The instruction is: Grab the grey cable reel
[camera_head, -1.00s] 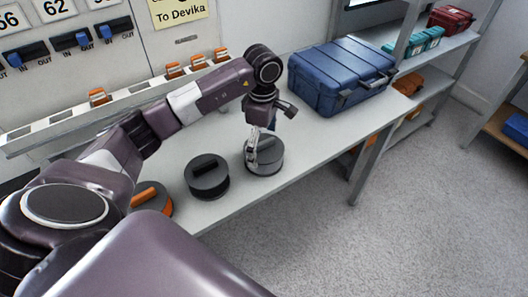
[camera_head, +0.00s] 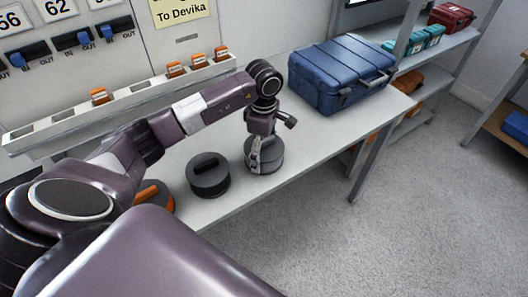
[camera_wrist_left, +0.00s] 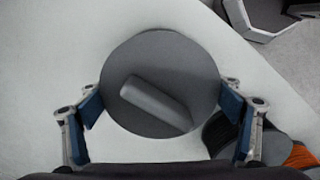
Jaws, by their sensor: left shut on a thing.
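The grey cable reel (camera_head: 272,166) is a round drum standing on the bench. In the left wrist view the reel (camera_wrist_left: 165,65) shows its flat round top with a raised bar handle across it. My left gripper (camera_head: 262,157) points down over it from above. In the left wrist view the two blue-padded fingers of the gripper (camera_wrist_left: 162,108) sit on opposite sides of the reel's rim, shut on it. The handle lies between the fingers. The reel's underside is hidden. My right gripper is not in view.
A darker reel (camera_head: 208,177) stands to the left on the bench (camera_head: 225,208), with an orange and dark reel (camera_head: 153,193) beyond it, partly behind my arm. A blue case (camera_head: 340,75) stands at the back right. Orange-topped pieces sit in the wall rail (camera_head: 130,100).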

